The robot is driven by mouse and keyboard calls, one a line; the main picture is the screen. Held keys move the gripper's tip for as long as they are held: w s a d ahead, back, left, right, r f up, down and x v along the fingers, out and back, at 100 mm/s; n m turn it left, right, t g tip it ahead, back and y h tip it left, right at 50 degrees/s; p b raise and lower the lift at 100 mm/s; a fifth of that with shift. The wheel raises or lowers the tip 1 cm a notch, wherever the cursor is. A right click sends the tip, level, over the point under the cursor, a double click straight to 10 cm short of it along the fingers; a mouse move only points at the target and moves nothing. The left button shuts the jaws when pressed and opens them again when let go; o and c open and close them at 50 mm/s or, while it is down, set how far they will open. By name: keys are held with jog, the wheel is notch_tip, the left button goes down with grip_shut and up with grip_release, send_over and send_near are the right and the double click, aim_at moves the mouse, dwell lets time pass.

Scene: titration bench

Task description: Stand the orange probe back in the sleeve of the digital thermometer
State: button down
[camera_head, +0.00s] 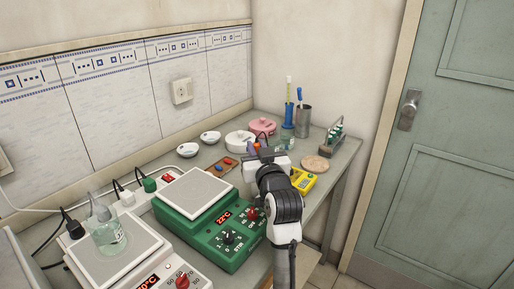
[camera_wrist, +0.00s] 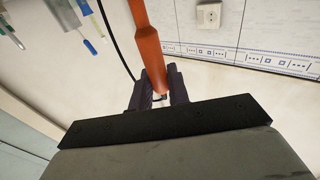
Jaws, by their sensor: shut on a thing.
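My gripper (camera_wrist: 159,92) is shut on the orange probe (camera_wrist: 146,38) in the wrist view. The probe's thick orange handle runs up from between the dark fingers to the top edge of the picture, and a thin black cable (camera_wrist: 115,42) shows beside it. In the head view my gripper (camera_head: 257,147) is above the bench, and my arm hides most of the probe there. The yellow digital thermometer (camera_head: 304,181) lies just right of my wrist, partly behind my arm. Its sleeve cannot be made out.
White dishes, a pink pot (camera_head: 263,127), a blue cylinder (camera_head: 288,113), a grey cup (camera_head: 303,122) and a bottle rack (camera_head: 333,140) stand farther back. A round cork mat (camera_head: 315,164) lies near the right edge.

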jog(key=shift+f, duration=0.35)
jog(key=c, duration=1.3)
grip_release()
jog(key=shift+r, duration=0.1)
jog(key=shift+o, duration=0.2)
notch_tip(320, 180, up, 20)
jog(key=b, duration=0.1)
jog(key=shift+s, duration=0.1)
